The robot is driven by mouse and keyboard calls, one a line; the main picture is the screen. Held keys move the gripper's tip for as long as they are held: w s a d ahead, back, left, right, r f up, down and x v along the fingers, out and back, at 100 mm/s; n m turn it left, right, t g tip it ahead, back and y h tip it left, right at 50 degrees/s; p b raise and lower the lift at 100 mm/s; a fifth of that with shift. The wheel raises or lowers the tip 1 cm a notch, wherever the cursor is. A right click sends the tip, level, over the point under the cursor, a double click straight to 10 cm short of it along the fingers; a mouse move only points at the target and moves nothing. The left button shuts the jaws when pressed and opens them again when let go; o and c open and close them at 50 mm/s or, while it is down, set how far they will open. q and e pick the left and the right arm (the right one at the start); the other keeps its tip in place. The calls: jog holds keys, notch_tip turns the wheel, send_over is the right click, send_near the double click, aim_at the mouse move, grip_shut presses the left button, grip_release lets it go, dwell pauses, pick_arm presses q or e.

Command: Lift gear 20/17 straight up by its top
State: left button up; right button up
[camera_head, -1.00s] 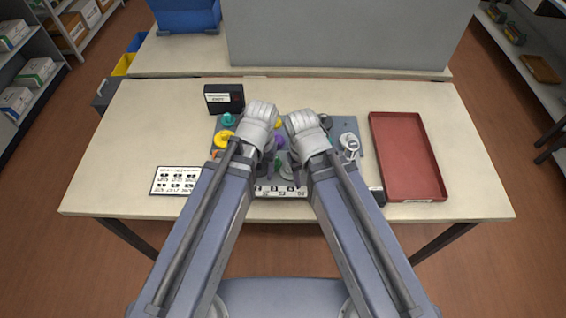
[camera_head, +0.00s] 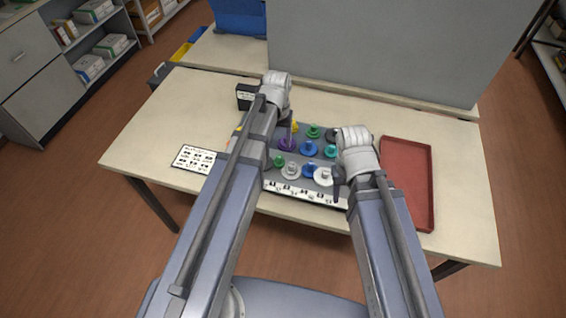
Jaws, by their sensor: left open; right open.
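Several coloured gears with raised hubs stand in rows on a grey board (camera_head: 322,134). They include a purple gear (camera_head: 287,145), green gears (camera_head: 313,131), blue gears (camera_head: 309,149) and white gears (camera_head: 291,171). No marking is readable, so I cannot tell which is gear 20/17. My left gripper (camera_head: 291,127) is open above the purple gear at the board's back left; contact cannot be told. My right gripper (camera_head: 340,184) is open at the board's right side, beside a white gear (camera_head: 323,176). My arms hide the board's left part and some of its right.
A red tray (camera_head: 407,141) lies at the right of the table. A black box (camera_head: 246,96) stands at the back left, and a printed card (camera_head: 196,159) lies at the left. A grey panel (camera_head: 385,45) rises behind. The table's left front is clear.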

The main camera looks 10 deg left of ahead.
aim_at(279, 157)
pick_arm(q)
jog(key=shift+s+d+f+b, duration=0.1)
jog(key=shift+s+f+b, duration=0.05)
jog(key=shift+f+b, duration=3.8)
jog(key=shift+r, duration=0.1)
jog(key=shift+c, duration=0.3)
grip_shut()
